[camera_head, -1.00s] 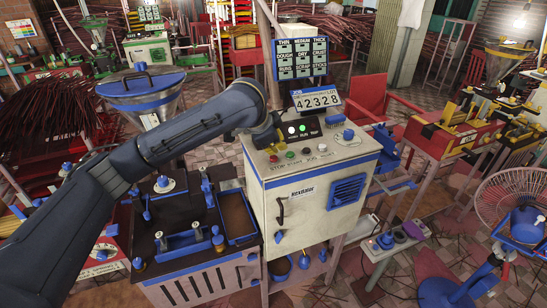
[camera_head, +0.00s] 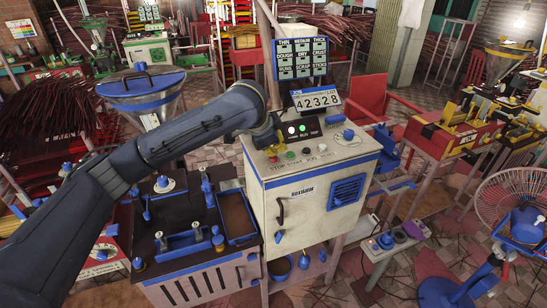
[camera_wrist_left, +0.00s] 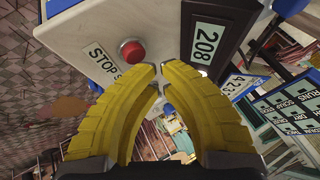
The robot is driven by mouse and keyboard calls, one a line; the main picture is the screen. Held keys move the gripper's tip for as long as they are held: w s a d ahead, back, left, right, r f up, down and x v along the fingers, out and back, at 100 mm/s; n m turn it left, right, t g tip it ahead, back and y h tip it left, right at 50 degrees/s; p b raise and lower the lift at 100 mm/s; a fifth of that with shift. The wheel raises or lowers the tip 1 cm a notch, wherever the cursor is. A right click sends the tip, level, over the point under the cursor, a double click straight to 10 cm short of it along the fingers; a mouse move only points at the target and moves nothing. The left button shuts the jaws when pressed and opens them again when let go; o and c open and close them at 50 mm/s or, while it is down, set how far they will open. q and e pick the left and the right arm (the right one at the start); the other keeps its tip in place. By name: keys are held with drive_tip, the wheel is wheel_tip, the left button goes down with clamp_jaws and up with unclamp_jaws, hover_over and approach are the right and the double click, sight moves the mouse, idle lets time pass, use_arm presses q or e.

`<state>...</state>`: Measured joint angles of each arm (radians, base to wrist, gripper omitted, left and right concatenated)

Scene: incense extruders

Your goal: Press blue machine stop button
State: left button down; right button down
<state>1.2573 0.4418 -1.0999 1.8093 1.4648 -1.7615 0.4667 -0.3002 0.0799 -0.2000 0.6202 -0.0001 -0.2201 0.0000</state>
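The blue-trimmed white machine (camera_head: 300,215) stands in the middle of the head view. Its top panel carries a red stop button (camera_head: 273,159) at the left end of a row, labelled STOP. The red button also shows in the left wrist view (camera_wrist_left: 132,51), just beyond and left of my yellow fingertips. My left gripper (camera_wrist_left: 157,68) has its fingertips together with nothing between them. In the head view my left gripper (camera_head: 272,135) is over the machine's left top edge, near the button and partly hidden by my arm. Any contact cannot be told. My right gripper is not in view.
Green and other buttons sit right of the red one. A display (camera_head: 317,98) reading 42328 and a label board (camera_head: 301,60) rise behind the panel. A blue-rimmed hopper (camera_head: 140,88) and an extruder bench (camera_head: 190,235) stand left. A fan (camera_head: 515,205) is at right.

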use_arm(q)
drive_tip(key=shift+f, duration=0.75)
idle(0.9)
drive_tip(key=shift+r, duration=0.1)
idle(0.3)
drive_tip(key=shift+r, duration=0.85)
drive_tip(key=shift+r, duration=2.5)
